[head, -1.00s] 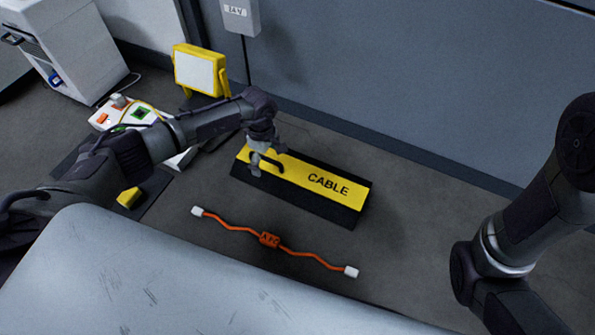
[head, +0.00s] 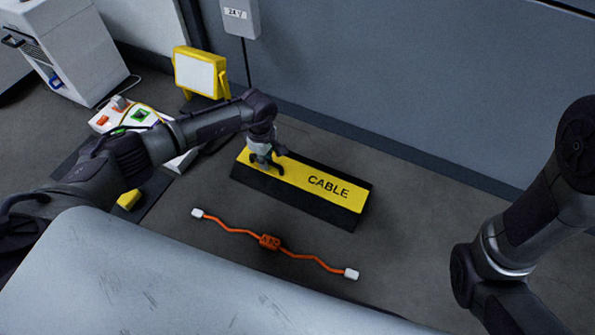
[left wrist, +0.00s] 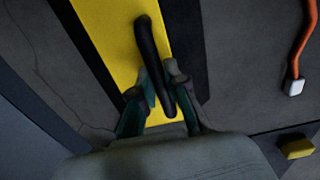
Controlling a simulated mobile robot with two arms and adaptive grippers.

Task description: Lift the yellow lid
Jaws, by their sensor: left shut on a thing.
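The yellow lid (head: 318,184), marked CABLE, lies along the top of a long black cable box (head: 305,203) on the floor. In the left wrist view the lid (left wrist: 108,38) runs under a black bar handle (left wrist: 149,50). My left gripper (head: 264,164) is at the lid's left end. In the left wrist view my left gripper (left wrist: 162,88) has its fingers on both sides of the handle and is shut on it. The lid looks flat on the box. My right arm shows at the right, but its gripper is out of view.
An orange cable (head: 230,229) with white ends lies on the floor in front of the box. A yellow work lamp (head: 197,72) and a white cabinet (head: 70,55) stand at the back left. A grey wall runs behind. Floor right of the box is clear.

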